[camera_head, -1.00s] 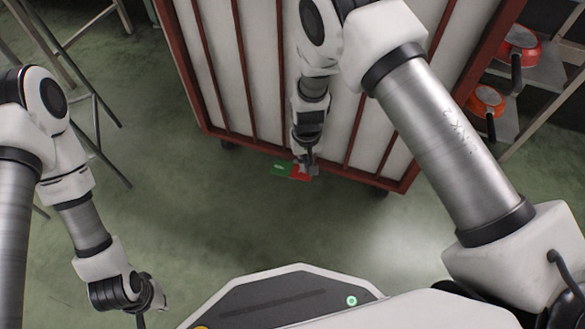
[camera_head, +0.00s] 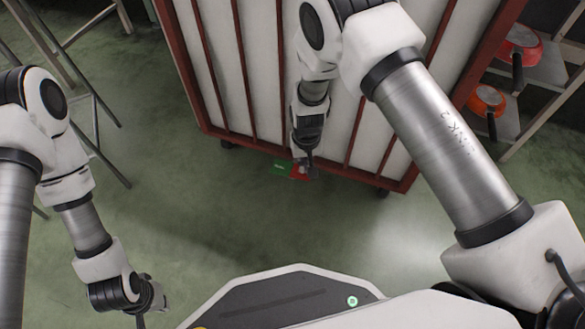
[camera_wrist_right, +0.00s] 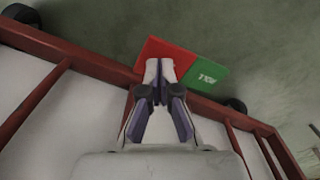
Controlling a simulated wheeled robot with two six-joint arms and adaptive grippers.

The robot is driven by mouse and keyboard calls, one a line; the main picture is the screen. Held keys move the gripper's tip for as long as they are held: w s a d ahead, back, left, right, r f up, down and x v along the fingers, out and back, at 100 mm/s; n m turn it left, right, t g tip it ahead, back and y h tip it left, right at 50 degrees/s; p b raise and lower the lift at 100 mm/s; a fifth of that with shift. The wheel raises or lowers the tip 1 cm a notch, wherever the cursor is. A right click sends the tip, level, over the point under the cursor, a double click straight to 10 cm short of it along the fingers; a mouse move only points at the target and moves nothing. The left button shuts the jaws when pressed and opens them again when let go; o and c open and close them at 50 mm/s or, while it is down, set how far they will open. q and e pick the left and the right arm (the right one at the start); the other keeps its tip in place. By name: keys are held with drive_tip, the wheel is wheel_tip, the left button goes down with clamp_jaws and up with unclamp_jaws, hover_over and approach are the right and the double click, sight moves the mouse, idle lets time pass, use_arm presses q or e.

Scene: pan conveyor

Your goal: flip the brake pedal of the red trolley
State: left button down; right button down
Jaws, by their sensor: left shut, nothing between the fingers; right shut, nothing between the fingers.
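The red trolley (camera_head: 208,62), with a red frame and white panels, stands at the top centre of the head view. Its brake pedal (camera_head: 282,168) sticks out at the bottom edge, part green and part red. In the right wrist view the pedal shows a red half (camera_wrist_right: 165,56) and a green half (camera_wrist_right: 207,77) with white lettering. My right gripper (camera_head: 306,170) is shut and empty, with its tips at the red half. It also shows in the right wrist view (camera_wrist_right: 159,68), overlapping the red half; I cannot tell whether it touches. My left gripper (camera_head: 150,303) is shut and empty, low at the left, far from the trolley.
A metal shelf (camera_head: 545,72) with red and orange pans (camera_head: 487,99) stands to the right of the trolley. A metal frame (camera_head: 97,130) stands at the left. The green floor (camera_head: 215,215) in front of the trolley is clear.

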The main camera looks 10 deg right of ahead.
drive_tip(key=shift+f+b, duration=0.5)
drive_tip(key=shift+f, duration=0.5)
idle(0.3)
wheel_tip(320, 180, up, 7)
drive_tip(key=p, duration=0.7)
drive_tip(key=shift+r+p, duration=0.1)
drive_tip(key=shift+p, duration=0.25)
